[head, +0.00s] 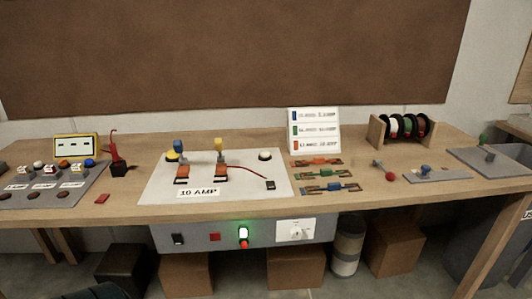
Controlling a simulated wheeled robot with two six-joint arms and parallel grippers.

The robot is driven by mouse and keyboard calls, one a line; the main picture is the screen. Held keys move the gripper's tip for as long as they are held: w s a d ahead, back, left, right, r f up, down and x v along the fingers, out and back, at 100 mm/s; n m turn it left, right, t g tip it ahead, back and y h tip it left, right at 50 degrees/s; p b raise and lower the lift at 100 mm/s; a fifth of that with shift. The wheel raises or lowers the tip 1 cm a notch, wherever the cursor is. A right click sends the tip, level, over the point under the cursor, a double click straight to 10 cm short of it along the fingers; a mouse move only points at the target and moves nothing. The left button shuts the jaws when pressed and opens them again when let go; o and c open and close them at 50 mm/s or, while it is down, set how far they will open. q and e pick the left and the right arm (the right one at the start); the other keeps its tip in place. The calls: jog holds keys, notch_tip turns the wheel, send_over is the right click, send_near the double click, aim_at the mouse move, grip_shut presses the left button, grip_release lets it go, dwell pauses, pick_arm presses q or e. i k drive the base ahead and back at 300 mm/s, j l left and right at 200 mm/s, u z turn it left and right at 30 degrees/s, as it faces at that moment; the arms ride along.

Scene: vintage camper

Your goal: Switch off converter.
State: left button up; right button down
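A grey control panel (262,234) hangs under the front edge of the workbench. No label naming a converter can be read, and the rocker's position is too small to tell. Neither of my grippers is in view.
Boxes (296,268) and a striped canister (346,247) stand below.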

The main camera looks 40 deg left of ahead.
aim_at(177, 238)
jog(key=u, duration=1.35)
jog(key=k+u, duration=0.15)
jog(key=k, duration=0.25)
jog(key=k+j+u, duration=0.15)
jog(key=k, duration=0.3)
